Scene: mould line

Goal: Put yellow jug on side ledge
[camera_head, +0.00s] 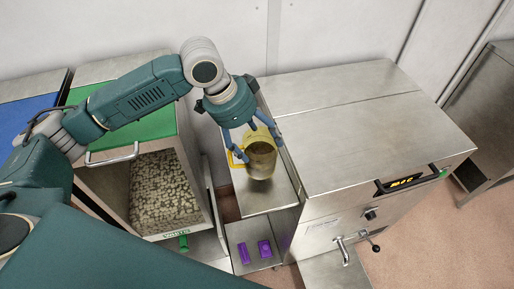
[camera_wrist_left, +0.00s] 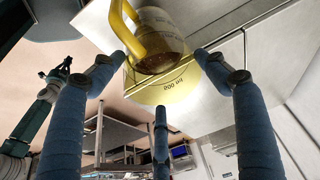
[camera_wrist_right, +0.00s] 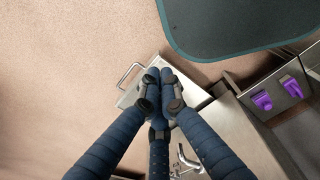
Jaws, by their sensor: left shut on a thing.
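The yellow jug (camera_head: 261,160), see-through with brownish contents low inside, is over the narrow steel side ledge (camera_head: 268,197) beside the large steel machine. I cannot tell whether its base touches the ledge. My left gripper (camera_head: 257,143) comes down from above and is shut on the jug, with fingers around it. In the left wrist view the jug (camera_wrist_left: 158,52) shows its handle and a volume marking, between the fingers (camera_wrist_left: 165,75). My right gripper (camera_wrist_right: 160,85) shows only in its own wrist view, fingertips together and empty, above the machine's front and tap.
A bin with a green lid (camera_head: 155,118) and pale pellets (camera_head: 163,190) stands left of the ledge. The steel machine (camera_head: 365,115) stands right, with a tap (camera_head: 345,250) in front. Purple pieces (camera_head: 254,251) lie on a lower steel shelf. Floor is open at the right.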

